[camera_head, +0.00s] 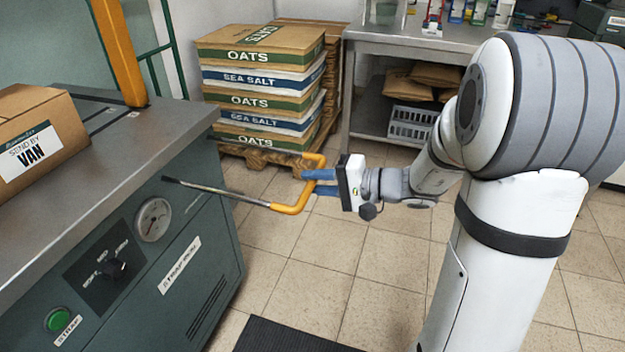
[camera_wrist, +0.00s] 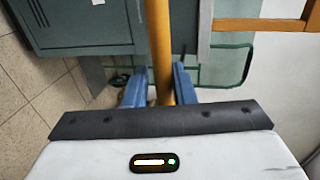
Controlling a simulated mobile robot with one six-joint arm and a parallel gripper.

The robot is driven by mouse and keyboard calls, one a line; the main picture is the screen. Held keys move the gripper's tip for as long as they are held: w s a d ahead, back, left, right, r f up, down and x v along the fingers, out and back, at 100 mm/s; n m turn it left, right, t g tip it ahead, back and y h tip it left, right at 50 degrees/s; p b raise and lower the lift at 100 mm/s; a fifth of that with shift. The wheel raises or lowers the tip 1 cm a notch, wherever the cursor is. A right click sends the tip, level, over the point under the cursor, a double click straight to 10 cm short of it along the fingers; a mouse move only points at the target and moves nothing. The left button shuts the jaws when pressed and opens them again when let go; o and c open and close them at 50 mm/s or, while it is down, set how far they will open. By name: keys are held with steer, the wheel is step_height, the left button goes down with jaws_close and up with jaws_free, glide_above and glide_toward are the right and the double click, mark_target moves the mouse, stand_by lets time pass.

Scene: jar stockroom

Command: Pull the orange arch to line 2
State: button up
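The orange arch (camera_head: 288,208) is a U-shaped orange bar on dark rods that come out of the side of the green machine (camera_head: 150,215). It stands well out from the machine's face. My gripper (camera_head: 312,182) has its blue fingers on either side of the arch's outer bar. In the wrist view the orange bar (camera_wrist: 160,50) runs between the two blue fingers (camera_wrist: 160,88), which look closed against it. Nothing else is between the fingers. No numbered line can be read on the rods or the machine in these views.
A box (camera_head: 38,140) and an orange post (camera_head: 118,50) are on top. A sack stack (camera_head: 262,85) stands behind, beside a steel table (camera_head: 425,40). A dark mat (camera_head: 290,338) lies in front.

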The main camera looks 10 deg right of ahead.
steer(key=shift+o, duration=1.2)
steer(key=shift+a, duration=0.1)
steer(key=shift+r, duration=0.1)
steer(key=p+v, duration=0.2)
steer(key=v, duration=0.6)
steer(key=shift+a, duration=0.1)
